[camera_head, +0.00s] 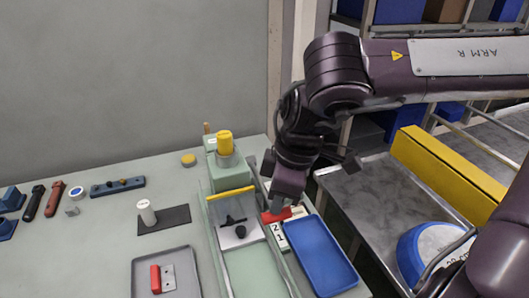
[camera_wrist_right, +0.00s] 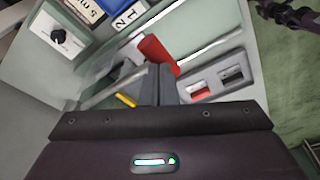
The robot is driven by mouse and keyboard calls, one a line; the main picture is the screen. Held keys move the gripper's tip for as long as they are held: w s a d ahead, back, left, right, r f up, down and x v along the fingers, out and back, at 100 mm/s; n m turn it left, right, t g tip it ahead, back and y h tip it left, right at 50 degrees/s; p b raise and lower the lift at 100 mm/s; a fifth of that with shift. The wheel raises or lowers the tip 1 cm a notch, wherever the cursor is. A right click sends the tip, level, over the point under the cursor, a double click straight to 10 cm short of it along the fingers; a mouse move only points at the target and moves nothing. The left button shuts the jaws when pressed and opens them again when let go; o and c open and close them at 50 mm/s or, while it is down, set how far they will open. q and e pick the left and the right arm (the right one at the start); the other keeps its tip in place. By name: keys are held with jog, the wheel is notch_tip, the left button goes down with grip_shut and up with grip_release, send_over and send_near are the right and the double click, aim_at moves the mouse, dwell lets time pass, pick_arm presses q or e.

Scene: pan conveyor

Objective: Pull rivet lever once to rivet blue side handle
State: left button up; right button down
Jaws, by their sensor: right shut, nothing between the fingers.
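The red lever handle (camera_head: 275,215) sticks out at the right side of the pale green press (camera_head: 230,173). It also shows as a red grip (camera_wrist_right: 157,52) in the right wrist view. My right gripper (camera_head: 279,204) points down at this red handle. In the wrist view its fingers (camera_wrist_right: 157,84) are shut and empty, close to the handle; whether they touch it I cannot tell. A blue-sided round pan (camera_head: 411,250) lies on the metal surface at right. I cannot make out the blue side handle for certain. A dark part like my left arm (camera_wrist_right: 290,14) shows at the wrist view's corner.
A blue tray (camera_head: 318,256) lies right of the press, beside number tiles (camera_head: 280,236). A grey tray (camera_head: 136,285) holds a red and grey piece. Several small tools lie on the left of the bench. A yellow rail (camera_head: 445,175) borders the metal surface.

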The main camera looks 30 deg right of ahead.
notch_tip(320, 180, up, 20)
jog(key=s+p, duration=0.1)
jog(key=p, duration=1.3)
jog(key=shift+f+p, duration=0.2)
jog(key=shift+p, duration=0.15)
jog(key=shift+a, duration=0.1)
